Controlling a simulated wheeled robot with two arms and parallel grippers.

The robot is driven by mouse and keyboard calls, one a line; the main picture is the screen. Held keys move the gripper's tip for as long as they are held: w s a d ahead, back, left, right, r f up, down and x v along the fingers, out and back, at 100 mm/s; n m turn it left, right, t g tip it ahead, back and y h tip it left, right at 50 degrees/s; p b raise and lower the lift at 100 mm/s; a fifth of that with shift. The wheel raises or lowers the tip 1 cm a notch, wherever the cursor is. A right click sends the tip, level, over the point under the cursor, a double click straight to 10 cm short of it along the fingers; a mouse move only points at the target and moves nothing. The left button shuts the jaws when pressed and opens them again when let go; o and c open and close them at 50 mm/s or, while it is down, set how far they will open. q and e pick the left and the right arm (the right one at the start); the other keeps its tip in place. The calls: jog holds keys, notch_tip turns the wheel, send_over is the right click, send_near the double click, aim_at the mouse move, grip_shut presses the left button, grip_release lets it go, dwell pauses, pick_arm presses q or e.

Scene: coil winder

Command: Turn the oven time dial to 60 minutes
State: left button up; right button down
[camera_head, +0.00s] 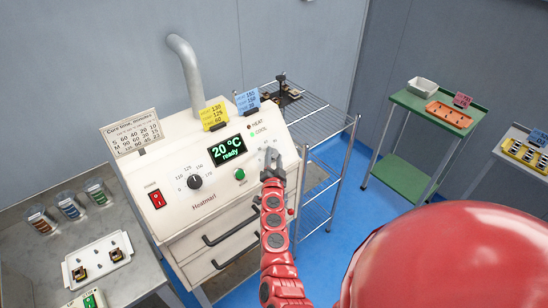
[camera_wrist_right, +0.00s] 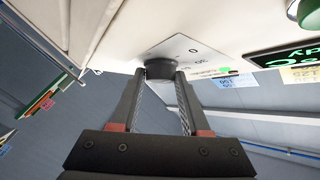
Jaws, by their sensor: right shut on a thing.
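The cream oven (camera_head: 203,202) stands on the bench with its sloped control panel facing me. My right gripper (camera_head: 272,158) is at the right end of the panel, shut on the black time dial (camera_wrist_right: 161,68), which sits between the two fingertips in the right wrist view. In the head view the gripper hides most of this dial. Only part of the dial's scale shows in the wrist view, including a 0, and the pointer's setting cannot be read. The oven display (camera_head: 227,148) reads 20 °C, ready. My left gripper is not in view.
The temperature dial (camera_head: 195,182), green button (camera_head: 239,174) and red switch (camera_head: 157,198) share the panel. A cure time card (camera_head: 132,132) and yellow (camera_head: 213,115) and blue (camera_head: 248,101) cards stand on top. A wire rack (camera_head: 322,130) stands close on the right.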

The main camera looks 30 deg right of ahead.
jog(key=shift+r+m+g+p, duration=0.15)
jog(key=shift+m+g+p, duration=0.15)
jog(key=shift+p, duration=0.25)
jog(key=m+g+p, duration=0.2)
jog(key=p, duration=0.2)
jog(key=r+m+g+h+p, duration=0.1)
jog(key=m+g+p, duration=0.1)
jog(key=m+p, duration=0.1)
jog(key=shift+w+a+g+p, duration=0.1)
jog(key=shift+w+g+p, duration=0.15)
jog(key=shift+p, duration=0.35)
jog(key=shift+m+g+p, duration=0.35)
jog(key=shift+m+g, duration=0.2)
jog(key=shift+m, duration=0.05)
jog(key=shift+w+f+m+g, duration=0.1)
jog(key=shift+m+g, duration=0.7)
jog(key=shift+f+m+g+y+b, duration=0.1)
jog(key=shift+m+g+y+b, duration=0.4)
jog(key=shift+m+g, duration=0.15)
jog(key=m+g+y+b, duration=0.1)
jog(key=b, duration=0.1)
jog(key=m+g+y+b, duration=0.1)
jog(key=m+b, duration=0.1)
jog(key=m+g+y+b, duration=0.1)
jog(key=b, duration=0.1)
jog(key=shift+w+m+b, duration=0.25)
jog(key=shift+b, duration=0.15)
jog(key=shift+r+m+g+y+b, duration=0.35)
jog(key=shift+m+g+y+b, duration=0.35)
jog(key=shift+y+b, duration=0.3)
